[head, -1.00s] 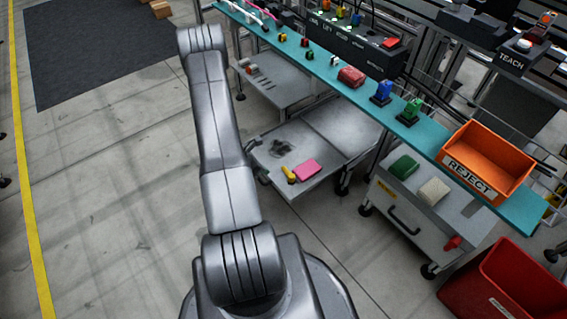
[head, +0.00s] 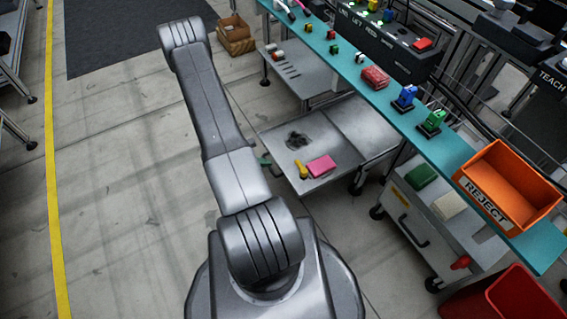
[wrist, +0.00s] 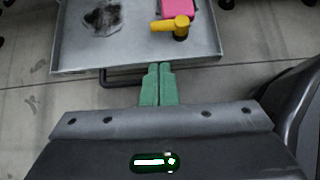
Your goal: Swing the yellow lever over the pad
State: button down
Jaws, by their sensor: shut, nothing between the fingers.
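The yellow lever (wrist: 170,24) lies on a grey tray cart at the top of the wrist view, its round pivot end at the right and its arm pointing left. In the head view the lever (head: 301,169) stands beside the pink pad (head: 321,166). The pad (wrist: 178,8) is partly cut off by the top edge of the wrist view, just behind the lever's pivot. My gripper (wrist: 159,68) has green fingers shut together and empty, in front of the tray's near edge and apart from the lever. In the head view, a bit of green finger (head: 265,160) shows beside my arm.
The grey tray (wrist: 225,48) has a raised rim and a handle bar on its near side. A dark smudge (wrist: 103,17) marks it left of the lever. A teal shelf (head: 385,107) with small parts and an orange REJECT bin (head: 508,186) runs along the right.

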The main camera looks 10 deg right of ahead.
jog(key=b, duration=0.3)
send_near(301, 168)
jog(key=w+f, duration=0.1)
jog(key=w+d+f, duration=0.1)
jog(key=f, duration=0.1)
jog(key=w+d+f, duration=0.1)
jog(key=shift+w+d+f, duration=0.1)
jog(key=shift+w+f, duration=0.15)
jog(key=shift+w, duration=0.05)
jog(key=shift+w+d+f+b, duration=0.2)
jog(key=shift+d+f+b, duration=0.1)
jog(key=shift+d, duration=0.25)
